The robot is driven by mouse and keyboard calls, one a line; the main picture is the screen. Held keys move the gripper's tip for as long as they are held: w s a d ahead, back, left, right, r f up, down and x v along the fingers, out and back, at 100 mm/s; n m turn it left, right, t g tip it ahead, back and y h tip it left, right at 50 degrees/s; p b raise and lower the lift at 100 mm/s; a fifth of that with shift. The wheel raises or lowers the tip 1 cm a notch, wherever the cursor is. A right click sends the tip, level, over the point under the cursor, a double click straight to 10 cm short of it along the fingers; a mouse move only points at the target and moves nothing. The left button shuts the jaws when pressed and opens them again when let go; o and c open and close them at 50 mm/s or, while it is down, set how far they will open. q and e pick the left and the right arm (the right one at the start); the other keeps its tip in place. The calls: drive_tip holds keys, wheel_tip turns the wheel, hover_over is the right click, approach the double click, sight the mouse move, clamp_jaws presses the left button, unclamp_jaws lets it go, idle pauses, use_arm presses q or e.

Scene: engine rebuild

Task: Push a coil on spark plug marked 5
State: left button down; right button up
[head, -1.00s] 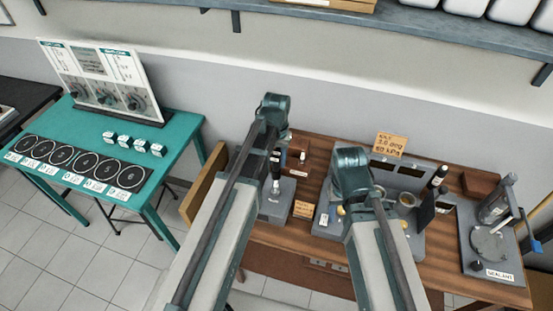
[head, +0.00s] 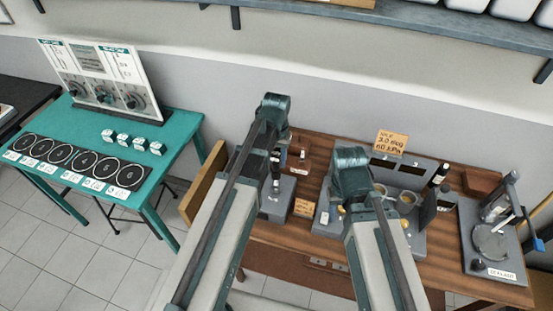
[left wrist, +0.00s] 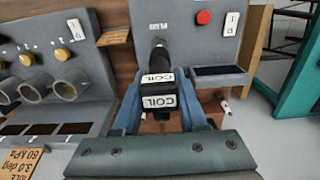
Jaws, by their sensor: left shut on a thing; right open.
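A black coil (left wrist: 158,88) with white COIL labels is between the two blue fingers of my left gripper (left wrist: 160,103), which is shut on it. The coil's dark stem points at the grey block marked PLUG (left wrist: 185,40). The stem's far end is at this block, but I cannot tell how far it sits over a plug. No spark plug or number 5 is readable there. In the head view the block (head: 279,207) is under my left arm, with the dark coil above it. My right gripper is hidden behind its own arm.
The PLUG block has a red button (left wrist: 203,18) and a dark display (left wrist: 218,71). A grey fixture with round tubes (left wrist: 68,85) stands close on the left. A sealant stand (head: 490,245) is at the bench's right. A teal table (head: 185,135) with numbered circles is at left.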

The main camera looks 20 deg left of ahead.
sight(276, 152)
use_arm(q)
drive_tip(key=shift+f+b, duration=0.45)
drive_tip(key=shift+f+b, duration=0.35)
drive_tip(key=shift+f, duration=0.05)
drive_tip(key=shift+f+b, duration=1.1)
drive_tip(key=shift+b, duration=0.05)
idle(0.5)
drive_tip(key=shift+c, duration=1.8)
unclamp_jaws()
wheel_tip(276, 152, up, 8)
drive_tip(key=p, duration=0.7)
drive_tip(key=shift+f+p, duration=0.2)
drive_tip(key=shift+p, duration=0.15)
